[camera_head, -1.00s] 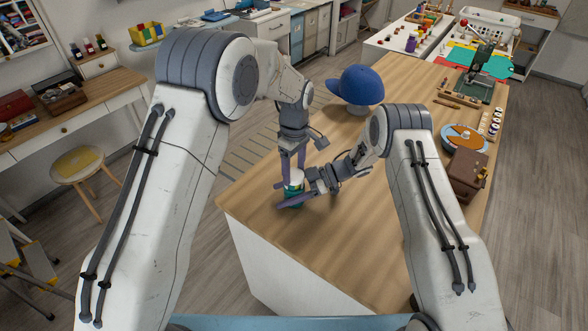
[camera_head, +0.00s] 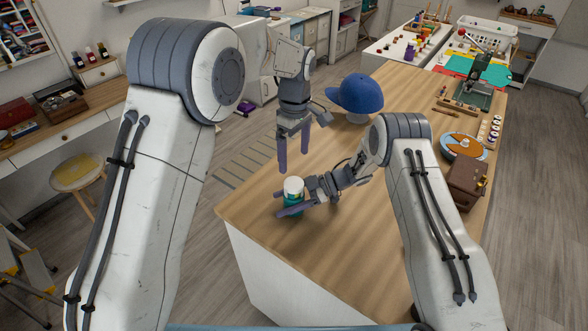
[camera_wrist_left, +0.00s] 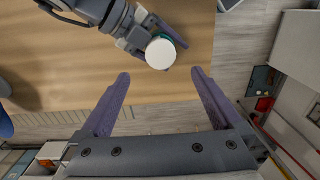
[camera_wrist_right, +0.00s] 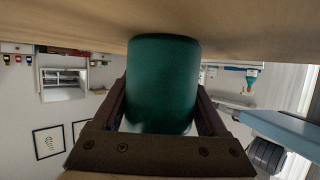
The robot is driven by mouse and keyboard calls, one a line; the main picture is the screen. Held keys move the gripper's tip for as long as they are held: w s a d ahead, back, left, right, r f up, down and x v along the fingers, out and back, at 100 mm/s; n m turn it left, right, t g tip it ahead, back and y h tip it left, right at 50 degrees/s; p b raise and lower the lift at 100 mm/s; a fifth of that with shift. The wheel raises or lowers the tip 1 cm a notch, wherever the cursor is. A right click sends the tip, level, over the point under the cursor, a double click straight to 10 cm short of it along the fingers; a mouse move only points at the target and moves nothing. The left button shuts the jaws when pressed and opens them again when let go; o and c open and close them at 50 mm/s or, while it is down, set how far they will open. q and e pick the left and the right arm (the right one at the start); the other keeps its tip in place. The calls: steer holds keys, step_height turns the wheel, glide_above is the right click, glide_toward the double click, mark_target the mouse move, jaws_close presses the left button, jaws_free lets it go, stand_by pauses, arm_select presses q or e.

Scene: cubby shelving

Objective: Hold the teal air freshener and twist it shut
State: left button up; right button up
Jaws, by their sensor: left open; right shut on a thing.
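The teal air freshener (camera_head: 292,201) stands upright near the near left corner of the wooden table, with a white top (camera_head: 293,185). My right gripper (camera_head: 289,206) is shut on its teal body, low over the table. In the right wrist view the teal body (camera_wrist_right: 163,85) fills the space between the fingers. My left gripper (camera_head: 292,155) is open and empty, raised above and behind the air freshener. In the left wrist view the white top (camera_wrist_left: 160,53) shows beyond the open fingertips (camera_wrist_left: 160,76), apart from them.
A blue cap (camera_head: 358,93) sits on a stand on the table (camera_head: 345,240) behind the grippers. A brown case (camera_head: 467,181) and a round orange-and-blue disc (camera_head: 463,146) are at the right edge. The front of the table is clear.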

mark_target(294, 182)
arm_select(q)
step_height(294, 182, up, 4)
steer(key=shift+f, duration=0.2)
step_height(294, 182, down, 12)
steer(key=n, duration=0.7)
steer(key=shift+s, duration=0.1)
stand_by(0.4)
steer(key=c, duration=1.4)
